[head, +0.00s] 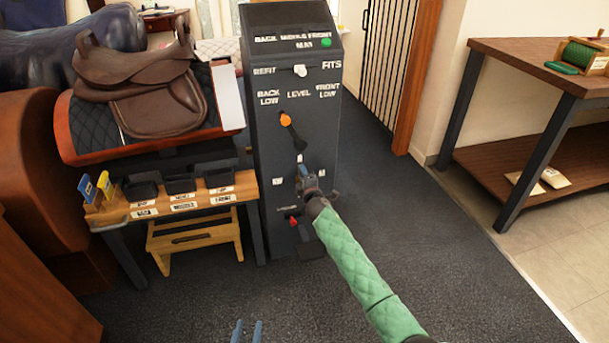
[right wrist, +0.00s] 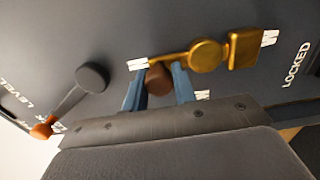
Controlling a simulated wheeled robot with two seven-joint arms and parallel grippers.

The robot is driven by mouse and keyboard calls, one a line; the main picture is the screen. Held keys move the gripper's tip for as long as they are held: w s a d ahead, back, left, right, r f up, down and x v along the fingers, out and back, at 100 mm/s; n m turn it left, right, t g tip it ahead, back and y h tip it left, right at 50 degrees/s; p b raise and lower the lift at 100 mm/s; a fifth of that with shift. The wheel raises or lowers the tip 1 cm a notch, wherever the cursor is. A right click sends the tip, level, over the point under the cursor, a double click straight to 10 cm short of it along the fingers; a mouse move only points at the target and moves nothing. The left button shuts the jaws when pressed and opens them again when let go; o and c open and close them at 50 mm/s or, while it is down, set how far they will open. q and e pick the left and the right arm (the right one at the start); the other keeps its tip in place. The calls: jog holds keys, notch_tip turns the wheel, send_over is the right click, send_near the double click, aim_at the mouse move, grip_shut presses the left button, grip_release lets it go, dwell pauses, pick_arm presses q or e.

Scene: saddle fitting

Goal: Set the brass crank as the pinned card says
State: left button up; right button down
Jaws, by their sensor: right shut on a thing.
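The brass crank (right wrist: 207,55) is on the dark front of the control post (head: 270,80). In the right wrist view its arm runs left from the round hub, and a square brass piece sits on the hub's other side. My right gripper (head: 304,172) is at the post's front, its blue fingers on either side of the crank's brown knob (right wrist: 158,80), shut on it. In the head view the gripper mostly hides the crank. My left gripper (head: 247,333) is low at the bottom edge, empty, fingers apart. I cannot identify the pinned card.
An orange-tipped lever (head: 286,120) is above the crank and a red-tipped lever (head: 293,221) below. A brown saddle (head: 150,85) rests on a stand at left, above a bench with black bins (head: 180,183). A table (head: 550,75) stands right; the floor between is clear.

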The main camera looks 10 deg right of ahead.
pick_arm(q)
jog(key=shift+f, duration=0.15)
pick_arm(e)
jog(key=shift+a+f, duration=0.1)
jog(key=c, duration=1.1)
grip_release()
jog(key=shift+c, duration=0.2)
jog(key=shift+s, duration=0.1)
pick_arm(q)
jog(key=s+f+g, duration=0.3)
jog(key=f, duration=0.6)
jog(key=shift+s+a+f+g+y+p, duration=0.15)
jog(key=shift+s+f+g+y+p, duration=0.2)
jog(key=shift+s+p, duration=0.1)
pick_arm(e)
jog(key=s, duration=0.7)
jog(key=shift+s, duration=0.3)
